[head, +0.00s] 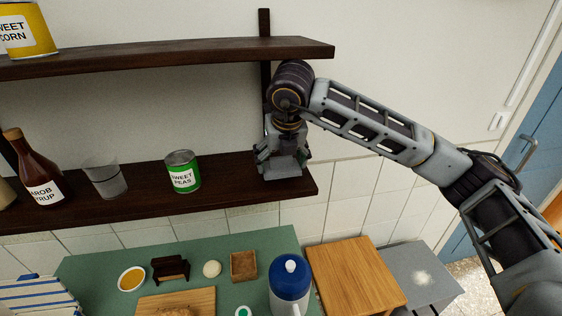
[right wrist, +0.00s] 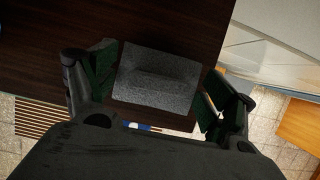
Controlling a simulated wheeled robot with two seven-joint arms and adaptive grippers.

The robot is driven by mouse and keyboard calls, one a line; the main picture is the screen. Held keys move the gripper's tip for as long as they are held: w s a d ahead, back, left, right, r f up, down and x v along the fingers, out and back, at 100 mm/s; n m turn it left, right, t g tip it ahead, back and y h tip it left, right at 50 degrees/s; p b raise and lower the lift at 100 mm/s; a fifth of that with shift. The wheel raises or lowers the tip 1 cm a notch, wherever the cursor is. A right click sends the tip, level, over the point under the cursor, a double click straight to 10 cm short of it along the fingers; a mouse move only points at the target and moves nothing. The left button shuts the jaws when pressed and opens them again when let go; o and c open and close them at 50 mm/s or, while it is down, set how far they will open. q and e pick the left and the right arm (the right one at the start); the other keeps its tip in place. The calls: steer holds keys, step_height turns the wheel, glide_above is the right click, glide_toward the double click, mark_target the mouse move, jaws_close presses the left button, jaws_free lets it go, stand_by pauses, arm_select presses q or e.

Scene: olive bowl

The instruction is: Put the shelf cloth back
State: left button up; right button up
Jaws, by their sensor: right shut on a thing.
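The grey shelf cloth (head: 281,164) is at the right end of the lower dark shelf (head: 150,191). My right gripper (head: 280,155) is at that shelf end, pointing down, shut on the cloth. In the right wrist view the cloth (right wrist: 157,78) shows as a speckled grey folded piece between the two fingers (right wrist: 160,92), over the dark shelf board (right wrist: 45,45). I cannot tell whether the cloth rests on the board or hangs just above it. My left gripper is not in view.
A green sweet peas can (head: 183,172), a clear cup (head: 104,178) and a brown syrup bottle (head: 36,170) stand left on the same shelf. The upper shelf (head: 180,55) is close above my right wrist. Below is a green counter (head: 90,268) with a blue-lidded jug (head: 290,280).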

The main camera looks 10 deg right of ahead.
steer(key=shift+w+f, duration=0.2)
steer(key=shift+w, duration=0.05)
steer(key=shift+f+p, duration=0.3)
steer(key=shift+f, duration=0.25)
steer(key=shift+f, duration=0.15)
steer(key=o, duration=0.9)
steer(key=shift+o, duration=0.2)
steer(key=shift+r, duration=0.2)
